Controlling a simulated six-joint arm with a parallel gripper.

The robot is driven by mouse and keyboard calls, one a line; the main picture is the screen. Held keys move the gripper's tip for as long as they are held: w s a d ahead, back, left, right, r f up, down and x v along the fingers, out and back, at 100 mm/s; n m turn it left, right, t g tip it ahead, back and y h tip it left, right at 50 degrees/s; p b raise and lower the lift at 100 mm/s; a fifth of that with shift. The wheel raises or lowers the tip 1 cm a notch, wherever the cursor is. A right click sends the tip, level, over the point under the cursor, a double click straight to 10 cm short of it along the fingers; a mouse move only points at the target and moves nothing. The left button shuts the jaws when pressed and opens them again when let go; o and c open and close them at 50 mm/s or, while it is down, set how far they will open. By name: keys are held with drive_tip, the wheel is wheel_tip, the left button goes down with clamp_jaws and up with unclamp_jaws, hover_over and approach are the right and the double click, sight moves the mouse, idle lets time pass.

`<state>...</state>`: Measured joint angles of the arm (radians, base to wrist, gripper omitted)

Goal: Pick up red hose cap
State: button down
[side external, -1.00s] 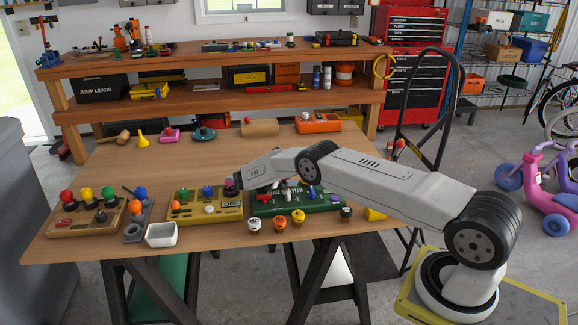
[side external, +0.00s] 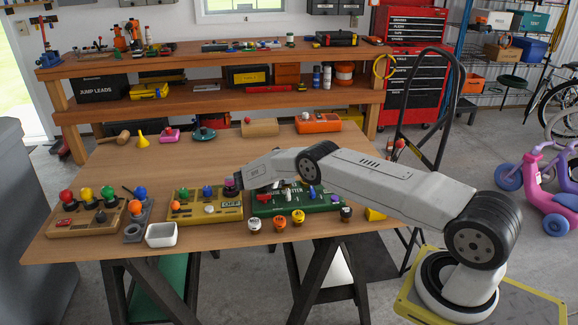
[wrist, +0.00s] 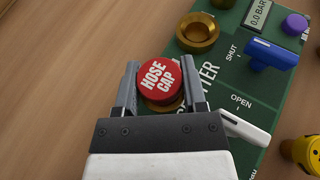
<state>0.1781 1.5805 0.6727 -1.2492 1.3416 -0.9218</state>
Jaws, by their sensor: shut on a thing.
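The red hose cap (wrist: 160,80), a round knob with white HOSE CAP lettering, is between the two fingers of my gripper (wrist: 161,70) in the wrist view. My gripper is shut on it, one finger on each side. A brass rim (wrist: 165,105) shows just under the cap's near edge. I cannot tell whether the cap still touches it. The green panel (wrist: 225,88) lies under and to the right of the cap. In the side view the panel (side external: 325,207) is on the table, and my forearm hides part of it and the fingers.
On the panel are an open brass fitting (wrist: 197,33), a blue lever (wrist: 270,55), a white lever (wrist: 243,127) and a purple knob (wrist: 294,23). Bare wooden table (wrist: 60,60) lies to the left.

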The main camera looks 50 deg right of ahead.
drive_tip(key=shift+r, duration=0.2)
drive_tip(key=shift+r, duration=1.5)
drive_tip(key=shift+s+a+r, duration=0.25)
drive_tip(key=shift+s+r, duration=0.35)
drive_tip(key=shift+r, duration=0.15)
drive_tip(key=s+a+r, duration=0.4)
drive_tip(key=s+r, duration=0.4)
drive_tip(key=s, duration=0.3)
drive_tip(key=shift+s+a, duration=0.35)
drive_tip(key=shift+s, duration=0.1)
